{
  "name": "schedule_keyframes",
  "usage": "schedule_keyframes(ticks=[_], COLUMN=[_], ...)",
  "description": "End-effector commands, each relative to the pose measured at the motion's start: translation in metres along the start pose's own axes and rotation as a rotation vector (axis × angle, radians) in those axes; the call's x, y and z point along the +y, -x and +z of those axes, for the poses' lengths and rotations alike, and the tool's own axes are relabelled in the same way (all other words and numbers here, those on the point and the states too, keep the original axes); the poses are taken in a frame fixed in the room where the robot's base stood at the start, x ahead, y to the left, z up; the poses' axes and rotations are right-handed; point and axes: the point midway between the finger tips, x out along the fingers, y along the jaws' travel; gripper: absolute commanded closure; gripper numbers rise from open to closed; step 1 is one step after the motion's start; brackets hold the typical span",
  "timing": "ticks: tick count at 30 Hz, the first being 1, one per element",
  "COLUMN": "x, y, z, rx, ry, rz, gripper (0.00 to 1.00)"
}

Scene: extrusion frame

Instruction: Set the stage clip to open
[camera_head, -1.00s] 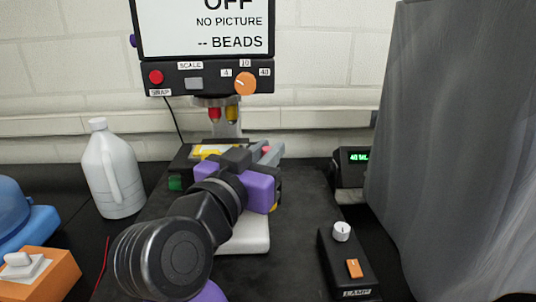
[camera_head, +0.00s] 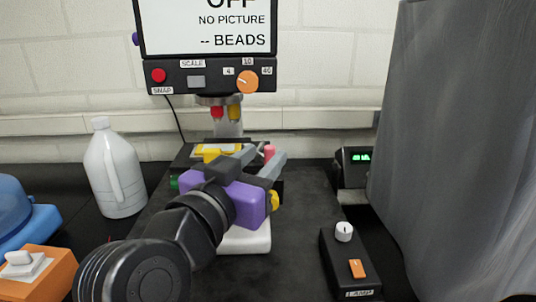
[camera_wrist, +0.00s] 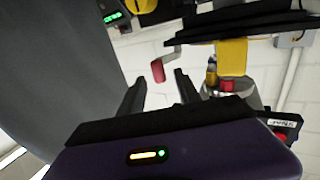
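A small pink-red handle (camera_head: 269,152), which looks like the stage clip's lever, stands at the right of the microscope stage. In the wrist view the red handle (camera_wrist: 158,71) hangs on a bent grey arm. My gripper (camera_head: 263,157) is open, its two grey fingers spread. In the wrist view the handle shows beyond and between the fingertips (camera_wrist: 158,80), with gaps on both sides and no visible contact. The stage carries a yellow piece (camera_head: 222,150). My purple gripper body hides part of the stage.
Red and yellow objectives (camera_head: 225,113) hang above the stage, under a control box with a screen (camera_head: 207,25). A lamp box (camera_head: 349,262) is at front right, a grey curtain (camera_head: 450,150) at right. A white jug (camera_head: 114,172) and an orange switch box (camera_head: 38,275) stand left.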

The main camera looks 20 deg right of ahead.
Motion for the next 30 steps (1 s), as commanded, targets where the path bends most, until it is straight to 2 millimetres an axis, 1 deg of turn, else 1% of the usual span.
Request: schedule_keyframes(ticks=[1, 3, 6, 9, 13, 22, 23, 26, 30], x=[-0.001, -0.001, -0.001, 0.000, 0.000, -0.001, -0.003, -0.017, -0.047], y=[0.010, 0.021, 0.033, 0.041, 0.045, 0.045, 0.045, 0.046, 0.054], z=[0.002, 0.002, 0.001, 0.001, 0.001, -0.002, -0.004, -0.017, -0.039], rx=[0.000, 0.000, 0.000, 0.000, -0.001, 0.008, 0.019, 0.068, 0.167], ry=[-0.001, -0.001, -0.001, -0.001, -0.001, 0.012, 0.018, 0.040, 0.059], rz=[-0.004, -0.003, -0.002, -0.001, 0.000, -0.004, -0.011, -0.069, -0.220], gripper=[0.60, 0.60, 0.60, 0.60, 0.60, 0.60, 0.60, 0.60, 0.60])
